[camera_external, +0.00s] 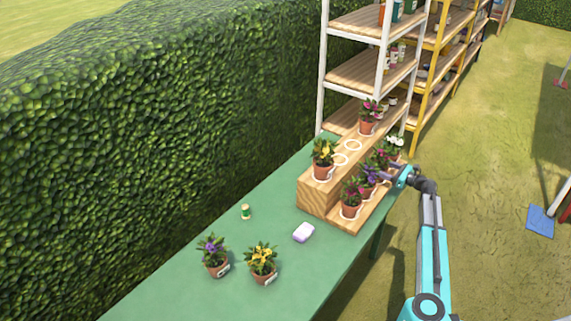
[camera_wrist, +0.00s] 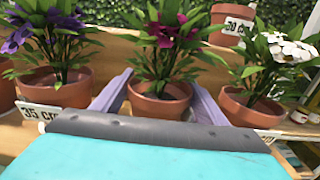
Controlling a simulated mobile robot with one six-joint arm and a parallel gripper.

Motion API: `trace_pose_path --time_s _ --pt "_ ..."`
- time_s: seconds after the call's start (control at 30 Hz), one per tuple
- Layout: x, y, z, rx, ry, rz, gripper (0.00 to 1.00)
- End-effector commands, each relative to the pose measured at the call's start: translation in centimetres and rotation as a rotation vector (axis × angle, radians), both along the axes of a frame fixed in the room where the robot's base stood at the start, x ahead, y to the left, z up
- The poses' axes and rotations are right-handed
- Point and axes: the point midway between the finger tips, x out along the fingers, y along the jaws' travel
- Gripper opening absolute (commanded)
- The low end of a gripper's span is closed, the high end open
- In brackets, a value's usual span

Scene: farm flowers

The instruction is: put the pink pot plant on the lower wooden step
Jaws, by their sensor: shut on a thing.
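A pink pot plant (camera_wrist: 162,100) in a terracotta pot stands between the two fingers of my gripper (camera_wrist: 160,100) in the wrist view. The fingers are shut on its pot. In the outside view my gripper (camera_external: 396,172) is at the right end of the lower wooden step (camera_external: 337,223), by the row of plants there. The pink plant (camera_external: 378,160) is partly hidden among its neighbours in that view. In the wrist view the pot is at about the level of the pots beside it; whether it touches the step cannot be told.
On the lower step, a purple plant (camera_wrist: 55,60) is left of the held pot and a white one (camera_wrist: 262,85) right. Another pink plant (camera_external: 350,197) is at the step's near end. The upper step (camera_external: 318,186) holds a yellow plant (camera_external: 323,158) and a pink one (camera_external: 369,117).

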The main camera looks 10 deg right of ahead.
Motion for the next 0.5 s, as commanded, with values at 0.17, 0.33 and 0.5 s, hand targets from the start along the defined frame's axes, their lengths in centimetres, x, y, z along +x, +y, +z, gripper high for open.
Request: trace_pose_path --time_s 0.17,0.33,0.5 --pt "0.0 0.0 -0.1 0.001 -0.001 0.0 0.26" --pt "0.0 0.0 -0.27 -0.001 0.001 0.0 0.79" --pt "0.0 0.0 -0.27 -0.001 0.001 0.0 0.86"
